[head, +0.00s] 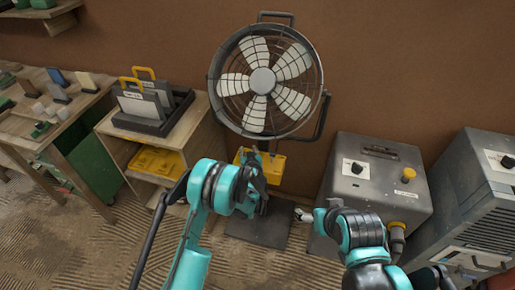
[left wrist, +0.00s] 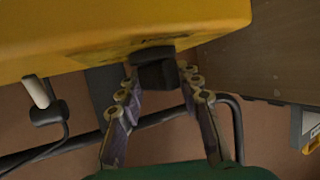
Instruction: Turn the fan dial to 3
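The fan (head: 263,80) stands against the brown wall with its round cage facing me. Its yellow control box (head: 277,168) sits below the cage, partly hidden by my left gripper (head: 257,172). In the left wrist view the box (left wrist: 90,30) fills the top, with a black dial (left wrist: 157,72) on it. The fingers of my left gripper (left wrist: 159,80) lie on either side of the dial, very near it; I cannot tell whether they touch it. The numbers and the dial's setting are not readable.
A grey machine (head: 372,190) with a knob and a yellow button stands right of the fan. Another grey unit (head: 475,200) stands farther right. A wooden stand (head: 190,130) with a dark tray is at left, beside a workbench (head: 40,110).

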